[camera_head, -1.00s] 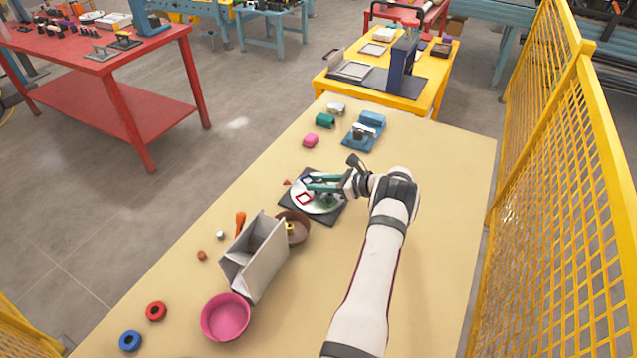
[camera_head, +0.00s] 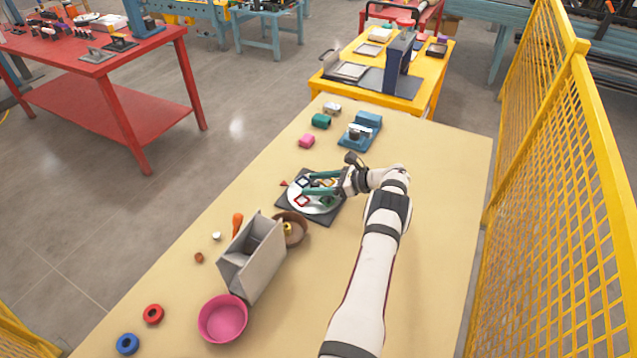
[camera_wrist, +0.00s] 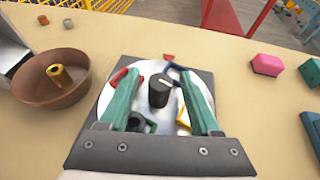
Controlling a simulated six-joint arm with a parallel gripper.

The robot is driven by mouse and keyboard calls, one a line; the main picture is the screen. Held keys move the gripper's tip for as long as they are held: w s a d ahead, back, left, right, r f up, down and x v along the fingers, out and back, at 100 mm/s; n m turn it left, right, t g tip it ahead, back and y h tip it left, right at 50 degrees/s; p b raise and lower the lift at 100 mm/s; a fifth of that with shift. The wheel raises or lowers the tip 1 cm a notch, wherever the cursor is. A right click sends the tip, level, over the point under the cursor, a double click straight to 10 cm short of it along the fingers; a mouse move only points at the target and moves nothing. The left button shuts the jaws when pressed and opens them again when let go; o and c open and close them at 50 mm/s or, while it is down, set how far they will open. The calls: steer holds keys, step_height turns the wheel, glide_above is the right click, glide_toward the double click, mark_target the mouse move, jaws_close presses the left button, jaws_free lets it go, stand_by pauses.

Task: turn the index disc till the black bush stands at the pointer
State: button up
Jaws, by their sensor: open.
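The white index disc (camera_head: 314,207) lies on a dark square base (camera_head: 333,216) on the tan table. It carries red (camera_head: 302,200), blue (camera_head: 303,182), yellow (camera_head: 327,183) and green (camera_head: 328,200) square frames. In the wrist view a black knob with a white line (camera_wrist: 159,92) stands at its centre. A dark round piece (camera_wrist: 137,122), perhaps the black bush, shows near the left finger, partly hidden. The red pointer (camera_wrist: 168,57) is at the disc's far edge, close to the blue frame (camera_wrist: 176,70). My gripper (camera_wrist: 160,82) is open, its green fingers apart either side of the knob.
A brown bowl (camera_wrist: 45,92) holding a yellow bush (camera_wrist: 60,75) and a grey upright bin (camera_head: 254,262) stand left of the disc. A pink bowl (camera_head: 223,319) is nearer. Pink (camera_head: 306,141) and green (camera_head: 321,121) pieces and a blue fixture (camera_head: 360,132) stand beyond.

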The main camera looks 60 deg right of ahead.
steer(key=v, duration=1.5)
steer(key=shift+s+r, duration=0.2)
steer(key=shift+s, duration=0.15)
steer(key=shift+s+h, duration=0.1)
steer(key=shift+h, duration=0.2)
steer(key=c, duration=0.3)
steer(key=shift+s+r+m+h, duration=0.1)
steer(key=shift+s+m+h, duration=0.1)
steer(key=shift+m+h, duration=0.5)
steer(key=shift+c, duration=1.4)
steer(key=s+a+f+m+g+h, duration=0.1)
steer(key=m+h, duration=0.1)
steer(key=s+a+f+m+g+h, duration=0.1)
steer(key=a+m+h, duration=0.1)
steer(key=shift+s+a, duration=0.25)
steer(key=shift+s, duration=0.15)
jaws_close()
steer(key=shift+w+f, duration=0.2)
steer(key=shift+f, duration=0.05)
steer(key=x, duration=0.8)
steer(key=shift+w+f, duration=0.3)
steer(key=w, duration=0.1)
steer(key=w+d, duration=0.1)
steer(key=w, duration=0.1)
steer(key=shift+w+d+f, duration=0.15)
steer(key=shift+w, duration=0.1)
steer(key=shift+w+d, duration=0.15)
steer(key=shift+w, duration=0.25)
